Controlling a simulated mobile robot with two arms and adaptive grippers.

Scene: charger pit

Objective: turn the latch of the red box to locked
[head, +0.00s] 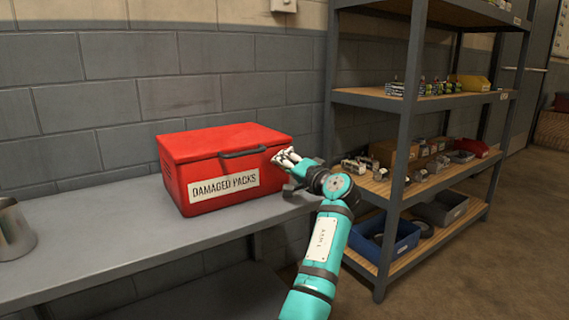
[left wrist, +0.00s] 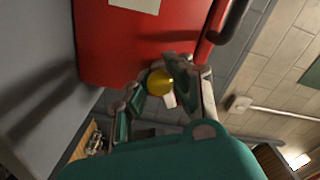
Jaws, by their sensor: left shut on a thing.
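The red box (head: 224,153) stands on a grey bench with its lid down. A white label on its front reads "DAMAGED PACKS", and a dark handle is above it. My left gripper (head: 286,157) is at the box's right end and covers the latch in the head view. In the left wrist view a round yellow knob (left wrist: 159,81), apparently the latch, sits at the red box's face between the fingers of my left gripper (left wrist: 162,88), which are shut on it. A small white piece shows beside the knob. The latch's angle is not clear. My right gripper is not in view.
The grey bench (head: 110,231) is clear in front of the box. A metal container (head: 14,232) stands at its far left. A metal shelf rack (head: 395,170) with bins and parts stands close to the right of my left arm. A block wall is behind.

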